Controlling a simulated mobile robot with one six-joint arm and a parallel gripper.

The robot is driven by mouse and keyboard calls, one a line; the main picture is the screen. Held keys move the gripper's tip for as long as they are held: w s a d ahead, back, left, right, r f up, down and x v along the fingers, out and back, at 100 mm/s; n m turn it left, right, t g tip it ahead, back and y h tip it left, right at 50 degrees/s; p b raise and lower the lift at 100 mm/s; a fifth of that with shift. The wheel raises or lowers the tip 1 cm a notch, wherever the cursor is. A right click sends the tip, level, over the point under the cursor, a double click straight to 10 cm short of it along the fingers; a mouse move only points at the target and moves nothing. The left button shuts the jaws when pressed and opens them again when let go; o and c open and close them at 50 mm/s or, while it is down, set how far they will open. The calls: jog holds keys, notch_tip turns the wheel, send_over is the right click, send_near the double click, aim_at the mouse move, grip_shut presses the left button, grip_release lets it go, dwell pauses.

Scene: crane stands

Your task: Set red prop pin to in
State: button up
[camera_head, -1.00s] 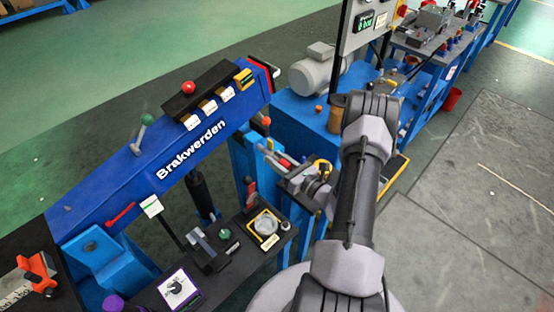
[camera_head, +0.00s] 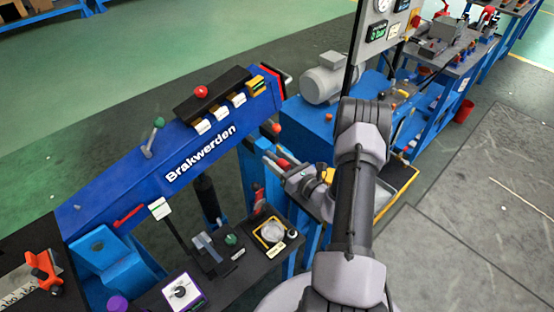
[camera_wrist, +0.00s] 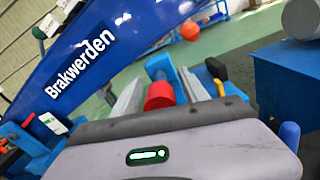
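The red prop pin (camera_wrist: 159,95) is a short red cylinder in front of a blue post (camera_wrist: 160,66), near the middle of the wrist view. In the head view a small red part (camera_head: 283,162) shows at my gripper (camera_head: 278,164), beside the blue machine. In the wrist view my gripper (camera_wrist: 160,92) has one grey finger on each side of the pin. The fingers look apart, with a narrow gap on the right. Whether either finger touches the pin is hard to tell. The pin's far end is hidden.
The blue beam marked "Brakwerden" (camera_head: 180,165) slopes along the left. An orange ball knob (camera_wrist: 190,30) stands beyond the pin. A dark panel (camera_head: 232,262) with knobs and levers lies in front. A grey motor (camera_head: 322,80) sits on the blue bench behind. Open floor lies right.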

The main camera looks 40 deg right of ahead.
jog(key=shift+s, duration=0.1)
jog(key=s+d+p, duration=0.1)
jog(key=s+p, duration=0.2)
jog(key=s, duration=1.4)
jog(key=shift+d, duration=0.15)
jog(key=shift+s, duration=0.15)
